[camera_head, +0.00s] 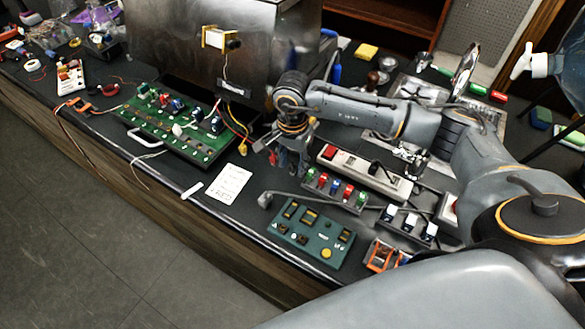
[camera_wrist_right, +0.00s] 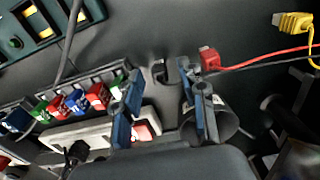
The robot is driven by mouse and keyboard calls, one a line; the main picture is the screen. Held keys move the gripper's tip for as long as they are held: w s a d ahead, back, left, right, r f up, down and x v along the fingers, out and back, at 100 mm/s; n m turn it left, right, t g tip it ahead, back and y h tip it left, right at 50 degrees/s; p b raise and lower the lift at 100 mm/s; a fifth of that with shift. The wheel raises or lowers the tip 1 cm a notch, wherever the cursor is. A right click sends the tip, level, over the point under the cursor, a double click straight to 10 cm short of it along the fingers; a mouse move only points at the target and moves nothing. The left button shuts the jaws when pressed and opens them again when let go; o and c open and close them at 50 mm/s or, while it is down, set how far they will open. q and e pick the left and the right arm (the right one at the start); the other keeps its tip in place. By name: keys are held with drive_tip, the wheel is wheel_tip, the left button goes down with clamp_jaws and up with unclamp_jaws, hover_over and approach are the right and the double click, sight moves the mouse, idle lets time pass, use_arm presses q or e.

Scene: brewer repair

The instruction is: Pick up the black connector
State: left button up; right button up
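A small black connector (camera_wrist_right: 160,72) lies on the dark tabletop in the right wrist view. In that picture it sits between the two blue fingertips of my right gripper (camera_wrist_right: 159,82). The fingers are apart, with a clear gap on both sides of the connector, so the gripper is open and empty. How far the tips are above it I cannot tell. In the head view my right gripper (camera_head: 290,160) points down over the bench, just left of the white power strip. I cannot make out the black connector there. My left gripper is not in view.
A red connector (camera_wrist_right: 209,60) on wires lies close beside the right fingertip; a yellow connector (camera_wrist_right: 294,23) is farther right. A rack of coloured blocks (camera_head: 335,188) and the power strip (camera_head: 365,172) stand close by. A green circuit board (camera_head: 170,130) lies left; a white note (camera_head: 229,184) lies in front.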

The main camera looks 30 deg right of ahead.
clamp_jaws()
